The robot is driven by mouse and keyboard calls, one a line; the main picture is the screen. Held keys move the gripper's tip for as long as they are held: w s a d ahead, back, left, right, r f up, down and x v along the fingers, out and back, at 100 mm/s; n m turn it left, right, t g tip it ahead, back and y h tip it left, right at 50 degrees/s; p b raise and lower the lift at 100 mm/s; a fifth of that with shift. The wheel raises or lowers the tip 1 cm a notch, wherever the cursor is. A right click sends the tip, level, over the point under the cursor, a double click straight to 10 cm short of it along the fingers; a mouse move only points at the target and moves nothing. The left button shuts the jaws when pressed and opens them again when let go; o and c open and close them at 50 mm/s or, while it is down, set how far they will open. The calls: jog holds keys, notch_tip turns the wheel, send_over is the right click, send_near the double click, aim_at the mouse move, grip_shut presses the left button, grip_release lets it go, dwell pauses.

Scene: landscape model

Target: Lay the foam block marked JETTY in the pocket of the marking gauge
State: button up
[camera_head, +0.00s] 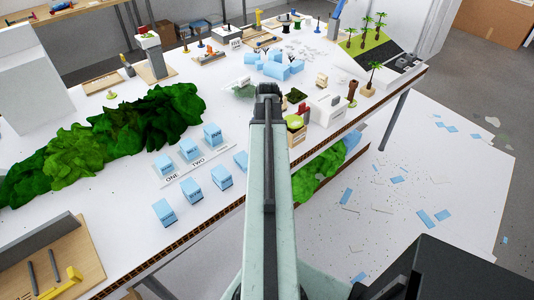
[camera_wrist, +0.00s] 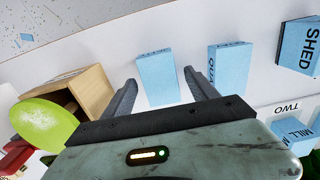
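In the wrist view my gripper (camera_wrist: 158,77) is open, one dark finger on each side of a light-blue foam block (camera_wrist: 157,80). I cannot tell whether the fingertips reach down around it. Its end lettering is too small to read, so I cannot confirm JETTY. A block lettered like QUAY (camera_wrist: 229,68) stands just right of the right finger, and a SHED block (camera_wrist: 298,45) is farther right. In the head view my arm hides the gripper and the block between its fingers. I cannot make out a marking gauge or its pocket for certain.
A wooden box (camera_wrist: 92,92) with a green rounded thing (camera_wrist: 40,124) is close left of my gripper. A white strip marked ONE and TWO (camera_head: 184,173) holds several blocks, including MILL (camera_wrist: 293,132). Green foliage (camera_head: 110,140) lies left. The table edge is near.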

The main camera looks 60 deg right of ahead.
grip_shut()
notch_tip(320, 180, up, 10)
jog(key=p, duration=1)
